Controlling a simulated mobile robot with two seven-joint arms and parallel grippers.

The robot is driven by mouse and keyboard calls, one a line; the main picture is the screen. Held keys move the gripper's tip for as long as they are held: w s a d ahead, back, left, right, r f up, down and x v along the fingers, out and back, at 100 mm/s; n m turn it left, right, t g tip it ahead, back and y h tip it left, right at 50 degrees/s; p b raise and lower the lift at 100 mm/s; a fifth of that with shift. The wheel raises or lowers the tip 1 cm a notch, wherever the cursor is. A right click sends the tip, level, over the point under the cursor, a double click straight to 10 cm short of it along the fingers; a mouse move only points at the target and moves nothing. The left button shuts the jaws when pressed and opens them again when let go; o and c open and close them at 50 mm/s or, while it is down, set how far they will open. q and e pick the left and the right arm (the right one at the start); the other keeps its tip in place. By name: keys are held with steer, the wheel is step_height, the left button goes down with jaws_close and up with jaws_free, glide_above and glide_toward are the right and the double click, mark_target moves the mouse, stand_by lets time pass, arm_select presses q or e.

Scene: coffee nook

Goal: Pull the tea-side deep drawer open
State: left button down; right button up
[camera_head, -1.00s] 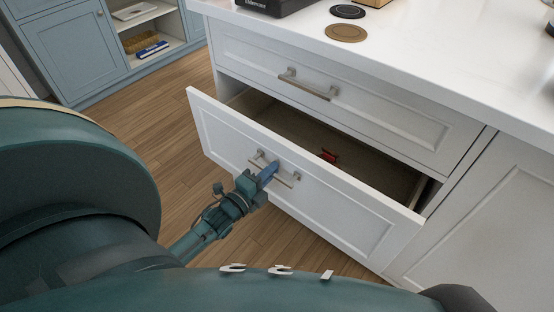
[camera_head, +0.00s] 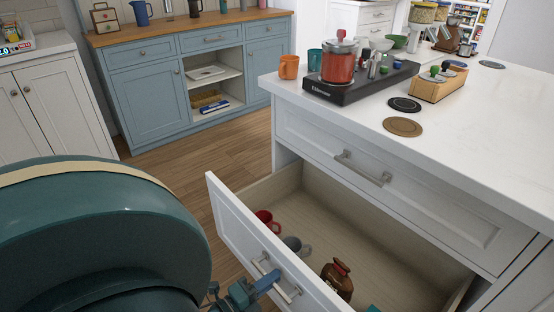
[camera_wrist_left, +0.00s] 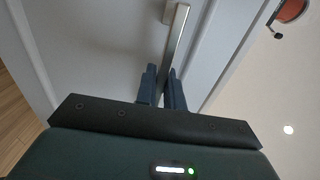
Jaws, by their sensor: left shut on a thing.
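The deep drawer (camera_head: 240,226) is the lower white one, under a shut upper drawer (camera_head: 400,190). It stands well open, and its light wooden inside shows. Its metal bar handle (camera_head: 290,294) is on the front panel. My left gripper (camera_head: 268,281) is shut on this handle. In the left wrist view the blue fingers (camera_wrist_left: 164,88) sit on both sides of the bar (camera_wrist_left: 178,40). Inside the drawer are a red mug (camera_head: 266,219), a grey mug (camera_head: 297,246) and a brown jar with a red lid (camera_head: 338,279). My right gripper is out of view.
The white counter (camera_head: 470,110) above holds a black appliance base with a red kettle (camera_head: 339,62), cups, coasters (camera_head: 403,126) and a wooden box (camera_head: 437,86). A blue cabinet (camera_head: 146,100) stands behind. Wooden floor (camera_head: 190,165) is free between them.

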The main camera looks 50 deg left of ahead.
arm_select(q)
steer(key=shift+s, duration=0.4)
steer(key=c, duration=1.5)
jaws_free()
steer(key=s+a, duration=0.1)
steer(key=s, duration=1.2)
